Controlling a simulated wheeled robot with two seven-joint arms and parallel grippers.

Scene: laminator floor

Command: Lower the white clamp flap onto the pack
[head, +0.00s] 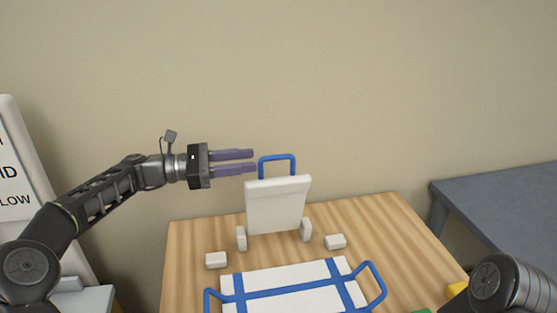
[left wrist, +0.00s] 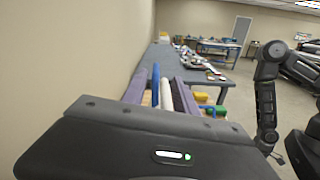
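The white clamp flap (head: 276,206) stands upright, tilted slightly, at the back of the wooden table, with a blue loop handle (head: 277,157) on its top edge. The pack (head: 290,275) lies flat in front of it, white with blue bands and a blue handle at each side. My left gripper (head: 254,161) is open, its purple fingers pointing right, just left of the blue handle. In the left wrist view, the blue handle (left wrist: 155,84) and white flap (left wrist: 167,95) show between the fingers; contact cannot be told. My right gripper is outside the head view.
Small white blocks (head: 216,260) and (head: 335,241) sit on the wooden table (head: 385,225) beside the flap, and hinge posts (head: 306,229) flank its base. A grey table (head: 510,210) stands at right. A white sign (head: 15,180) is behind my left arm. Air above the pack is clear.

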